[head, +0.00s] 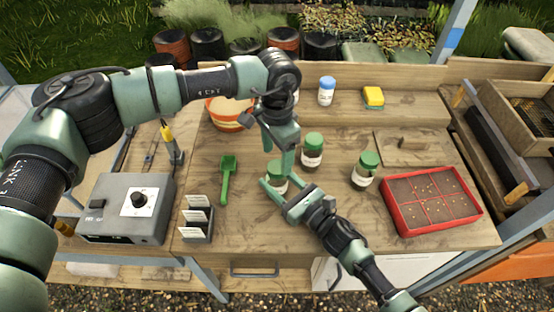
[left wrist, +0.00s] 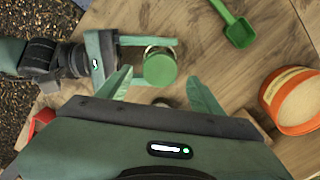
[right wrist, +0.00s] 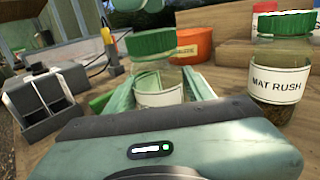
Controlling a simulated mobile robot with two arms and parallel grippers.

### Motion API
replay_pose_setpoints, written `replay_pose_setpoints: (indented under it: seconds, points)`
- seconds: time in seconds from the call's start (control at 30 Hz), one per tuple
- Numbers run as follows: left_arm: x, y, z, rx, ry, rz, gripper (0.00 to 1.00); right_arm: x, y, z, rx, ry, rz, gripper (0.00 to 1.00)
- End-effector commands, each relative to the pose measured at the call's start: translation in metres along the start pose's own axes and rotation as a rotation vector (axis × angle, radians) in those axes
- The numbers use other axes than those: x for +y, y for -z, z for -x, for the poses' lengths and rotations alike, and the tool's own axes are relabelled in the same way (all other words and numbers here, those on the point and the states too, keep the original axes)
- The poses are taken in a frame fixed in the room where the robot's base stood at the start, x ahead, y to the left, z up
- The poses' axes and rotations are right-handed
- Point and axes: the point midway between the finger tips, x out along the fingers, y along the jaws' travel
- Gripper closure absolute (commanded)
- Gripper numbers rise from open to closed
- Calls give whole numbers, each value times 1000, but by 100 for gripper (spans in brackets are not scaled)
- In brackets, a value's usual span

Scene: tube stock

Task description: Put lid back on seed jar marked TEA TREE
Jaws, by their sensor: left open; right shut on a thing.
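A glass jar (head: 278,182) with a white label and a green lid (left wrist: 160,68) stands on the bench. My right gripper (right wrist: 160,92) is shut around its body. The lid sits on top of the jar in the right wrist view; I cannot tell whether it is fully seated. The label's writing is not readable. My left gripper (head: 280,160) is open above this jar, its fingers on either side of the lid in the left wrist view. A second green-lidded jar (right wrist: 278,80), labelled MAT RUSH, stands to the right. Another green-lidded jar (head: 364,172) stands further right, its label unreadable.
A green scoop (head: 227,180), a label holder (head: 197,222) and a grey control box (head: 125,205) lie left. A red seed tray (head: 432,229) is right. An orange bowl (head: 228,122), blue-capped bottle (head: 326,92) and yellow sponge (head: 373,98) are behind.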

Motion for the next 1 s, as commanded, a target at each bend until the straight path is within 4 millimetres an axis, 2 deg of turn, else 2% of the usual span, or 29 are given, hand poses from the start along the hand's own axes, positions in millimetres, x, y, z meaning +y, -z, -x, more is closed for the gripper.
replay_pose_setpoints:
  seconds: [0.13,0.33,0.37,0.43,0.57,0.77,1.0]
  points:
    - [0,0,13,0,1,0,34,0,1,0,1,0,-1,100]
    - [0,0,13,-1,0,0,34,0,1,0,1,0,-1,100]
    - [0,0,13,0,0,1,37,0,1,0,1,0,-1,100]
    - [0,0,13,0,0,11,37,0,1,0,1,0,-1,100]
    - [0,0,14,0,0,107,37,0,1,0,1,0,-1,100]
    - [1,0,17,1,-1,493,37,0,0,0,1,0,0,100]
    - [1,0,22,-1,-2,1071,37,0,0,0,1,0,0,100]
